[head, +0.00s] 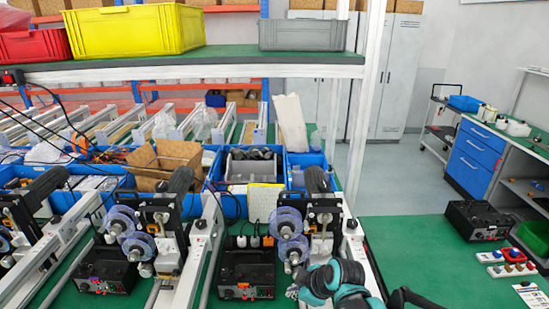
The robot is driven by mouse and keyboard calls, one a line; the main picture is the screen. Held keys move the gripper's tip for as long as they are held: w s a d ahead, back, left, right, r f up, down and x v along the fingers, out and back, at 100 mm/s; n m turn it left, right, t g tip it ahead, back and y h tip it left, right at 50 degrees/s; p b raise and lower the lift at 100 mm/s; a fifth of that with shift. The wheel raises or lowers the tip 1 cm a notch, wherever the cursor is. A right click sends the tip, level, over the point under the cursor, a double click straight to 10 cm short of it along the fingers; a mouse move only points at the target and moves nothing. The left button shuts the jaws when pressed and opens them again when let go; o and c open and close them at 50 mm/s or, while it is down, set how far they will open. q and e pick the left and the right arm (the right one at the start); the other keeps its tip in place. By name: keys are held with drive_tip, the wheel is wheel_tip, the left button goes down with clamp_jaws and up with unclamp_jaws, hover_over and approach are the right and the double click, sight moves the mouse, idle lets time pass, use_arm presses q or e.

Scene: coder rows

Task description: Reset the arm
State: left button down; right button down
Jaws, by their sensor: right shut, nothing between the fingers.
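My right arm, teal and black, comes in at the bottom centre of the head view. Its gripper (296,289) points left and is shut and empty. It is low in front of a coder machine (318,208) with blue-clear reels (290,238), close beside the lower reel; whether they touch cannot be told. My left gripper is not in view.
A black control box (247,274) stands left of the gripper. A second coder (160,215) is farther left. Blue crates (230,200) stand behind. A shelf (200,67) with red, yellow and grey bins spans above.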

drive_tip(key=s+d+m+t+h+b, duration=0.2)
drive_tip(key=s+d+m+h+b, duration=0.1)
drive_tip(key=s+d+m, duration=0.9)
drive_tip(key=s+m+h, duration=0.1)
drive_tip(key=s+m, duration=0.1)
drive_tip(key=s, duration=0.1)
drive_tip(key=shift+d, duration=0.1)
